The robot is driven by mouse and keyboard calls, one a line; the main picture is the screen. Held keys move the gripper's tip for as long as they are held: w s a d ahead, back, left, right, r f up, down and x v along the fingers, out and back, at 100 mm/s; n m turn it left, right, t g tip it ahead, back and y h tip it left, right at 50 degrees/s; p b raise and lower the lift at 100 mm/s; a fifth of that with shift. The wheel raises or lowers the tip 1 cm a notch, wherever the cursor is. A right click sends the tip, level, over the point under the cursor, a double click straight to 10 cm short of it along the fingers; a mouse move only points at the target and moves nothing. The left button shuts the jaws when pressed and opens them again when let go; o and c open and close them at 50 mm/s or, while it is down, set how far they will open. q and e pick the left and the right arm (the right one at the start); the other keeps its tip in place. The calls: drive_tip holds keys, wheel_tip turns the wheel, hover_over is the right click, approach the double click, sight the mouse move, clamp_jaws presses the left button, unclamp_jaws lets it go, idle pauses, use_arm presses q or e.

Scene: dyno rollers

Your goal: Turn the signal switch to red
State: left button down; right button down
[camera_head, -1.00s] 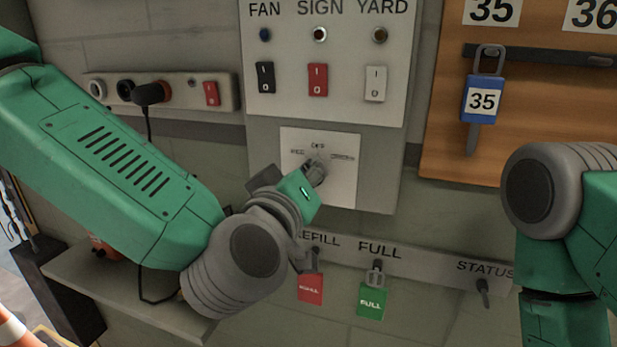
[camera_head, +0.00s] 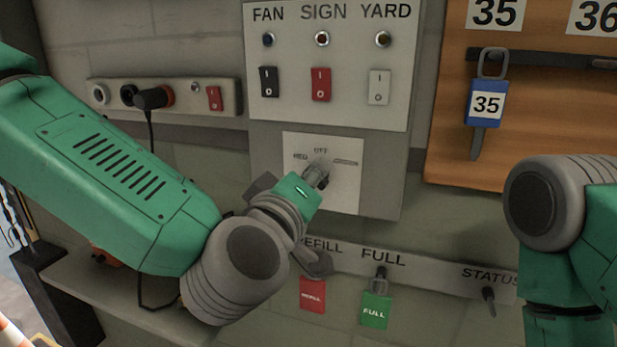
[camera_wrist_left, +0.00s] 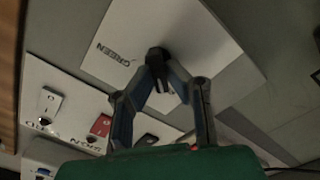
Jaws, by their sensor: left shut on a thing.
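The signal switch is a small dark knob (camera_head: 320,163) on a white plate (camera_head: 347,195), below the panel lettered FAN, SIGN and YARD. The plate reads RED at left and OFF at top; the label at right is too blurred to read in the head view. My left gripper (camera_head: 317,176) is shut on the knob and partly covers it. In the left wrist view the fingers (camera_wrist_left: 165,82) close around the dark knob (camera_wrist_left: 156,54), with the word GREEN on the plate beside it. Which way the knob points is hard to tell. My right gripper is out of view.
Black, red and white rocker switches (camera_head: 321,84) sit above the plate. Below hang a red REFILL tag (camera_head: 312,295) and a green FULL tag (camera_head: 376,309).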

use_arm(q)
drive_tip(key=c, duration=1.6)
unclamp_jaws()
drive_tip(key=shift+w+f, duration=0.1)
drive_tip(key=shift+w, duration=0.05)
drive_tip(key=shift+w+f, duration=0.1)
drive_tip(key=shift+w, duration=0.15)
drive_tip(key=shift+d, duration=0.15)
drive_tip(key=shift+s, duration=0.15)
drive_tip(key=v, duration=0.7)
drive_tip(key=shift+s, duration=0.1)
